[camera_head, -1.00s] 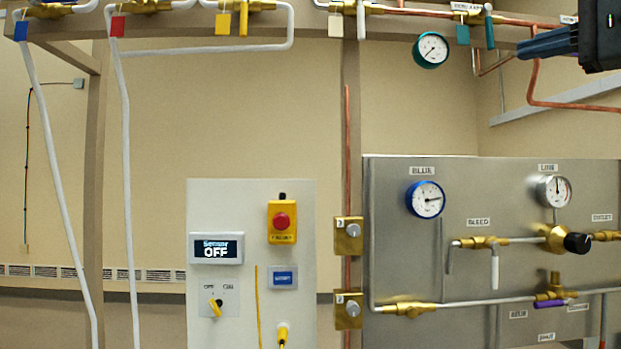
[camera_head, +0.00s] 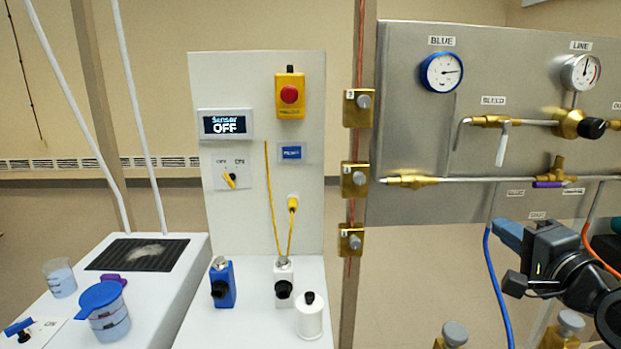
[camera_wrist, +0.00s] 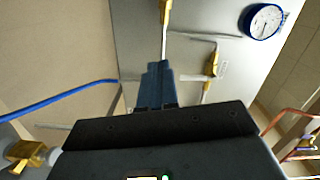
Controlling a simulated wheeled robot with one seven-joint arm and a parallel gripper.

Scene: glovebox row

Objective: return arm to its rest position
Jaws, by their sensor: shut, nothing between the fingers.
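My gripper (camera_head: 508,234) shows at the lower right in the head view, in front of the lower part of the steel gauge panel (camera_head: 440,205). Its blue fingers point left, and my dark arm runs off to the right edge. In the wrist view my gripper (camera_wrist: 154,72) has its blue fingers together, with nothing between them. Beyond them are the steel panel (camera_wrist: 210,55), a brass valve and the blue-rimmed gauge (camera_wrist: 262,21). I cannot tell how near the fingertips are to the panel.
A blue hose (camera_head: 498,285) hangs beside my gripper. Brass fittings (camera_head: 453,335) stand below it. A white control board (camera_head: 262,225) reads "Sensor OFF".

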